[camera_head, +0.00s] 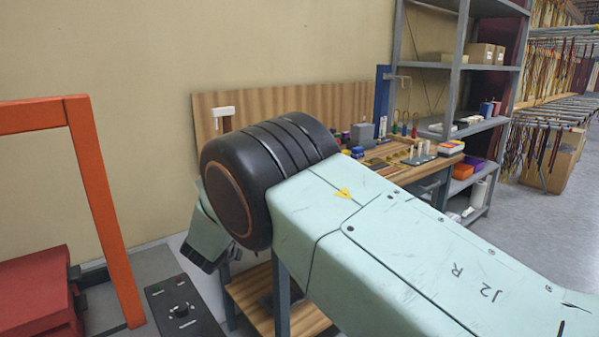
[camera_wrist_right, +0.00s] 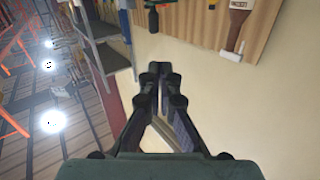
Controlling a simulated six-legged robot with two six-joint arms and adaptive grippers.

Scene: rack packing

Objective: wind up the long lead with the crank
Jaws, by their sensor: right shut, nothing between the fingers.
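My right gripper (camera_wrist_right: 160,75) shows in the right wrist view, its black fingertips together and empty, with the beige wall behind them. In the head view my right arm crosses the middle, and the gripper itself is not clearly visible. A brown piece with a white bar (camera_head: 223,112) stands against the wooden back board; it also appears at the top of the right wrist view (camera_wrist_right: 238,20). I cannot tell whether it is the crank. No single long lead can be picked out. My left gripper is in neither view.
A workbench (camera_head: 395,172) with tools and small containers is partly hidden behind my arm. Grey shelving (camera_head: 455,68) stands right of it, and many leads (camera_head: 555,140) hang from racks at far right. An orange frame (camera_head: 103,215) and red box (camera_head: 38,300) are at left.

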